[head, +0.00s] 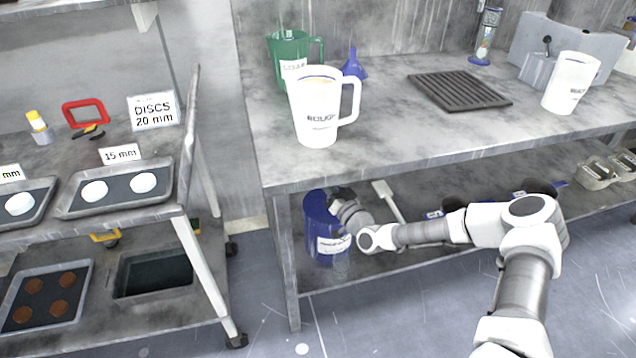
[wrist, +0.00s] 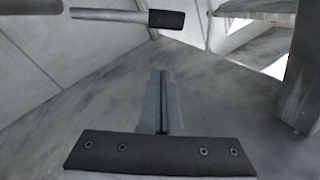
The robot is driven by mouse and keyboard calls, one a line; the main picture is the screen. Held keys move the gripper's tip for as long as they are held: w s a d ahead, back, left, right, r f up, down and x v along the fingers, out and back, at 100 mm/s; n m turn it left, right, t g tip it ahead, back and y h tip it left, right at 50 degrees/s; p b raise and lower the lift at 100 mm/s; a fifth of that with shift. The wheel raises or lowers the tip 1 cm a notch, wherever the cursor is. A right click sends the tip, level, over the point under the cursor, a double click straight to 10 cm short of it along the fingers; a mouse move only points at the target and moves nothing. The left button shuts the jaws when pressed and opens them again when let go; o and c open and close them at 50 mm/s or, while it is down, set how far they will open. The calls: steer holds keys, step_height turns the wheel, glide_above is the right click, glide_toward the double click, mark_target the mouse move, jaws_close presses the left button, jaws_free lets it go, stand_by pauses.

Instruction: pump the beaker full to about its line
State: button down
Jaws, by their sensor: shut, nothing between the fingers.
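My gripper (wrist: 163,90) is shut with nothing between its fingers in the wrist view, over a grey surface. In the head view my gripper (head: 341,194) is at the lower shelf, beside and partly in front of a blue container (head: 318,222) with a white label. I cannot tell whether they touch. A white jug (head: 317,112) with a handle and dark lettering stands upright near the bench's front left corner. A second white jug (head: 570,84) stands at the right. I cannot make out a pump, or a fill line on either jug.
A green jug (head: 287,52) and blue funnel (head: 354,66) stand behind the near white jug. A dark ribbed mat (head: 458,90) lies mid-bench, with a blue-based clear cylinder (head: 487,36) behind. The bench leg (head: 285,262) stands left of the blue container. A disc cart is at the left.

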steer(key=w+a+f+b, duration=0.2)
steer(key=w+a, duration=0.2)
steer(key=a, duration=0.1)
steer(key=shift+w+f, duration=0.15)
steer(key=shift+f, duration=0.2)
steer(key=shift+a, duration=0.1)
steer(key=shift+s+a+f+n+y+b, duration=0.1)
steer(key=shift+s+a+f+n+b, duration=0.15)
steer(key=shift+f+n+b, duration=0.55)
steer(key=shift+s+a+f+n+y+b, duration=0.1)
steer(key=shift+s+a+f+n+b, duration=0.15)
steer(key=shift+f+n+b, duration=0.5)
steer(key=shift+s+a+f+n+y+b, duration=0.15)
steer(key=shift+a+f+n+b, duration=0.2)
steer(key=shift+f+n+b, duration=0.4)
steer(key=shift+r, duration=0.15)
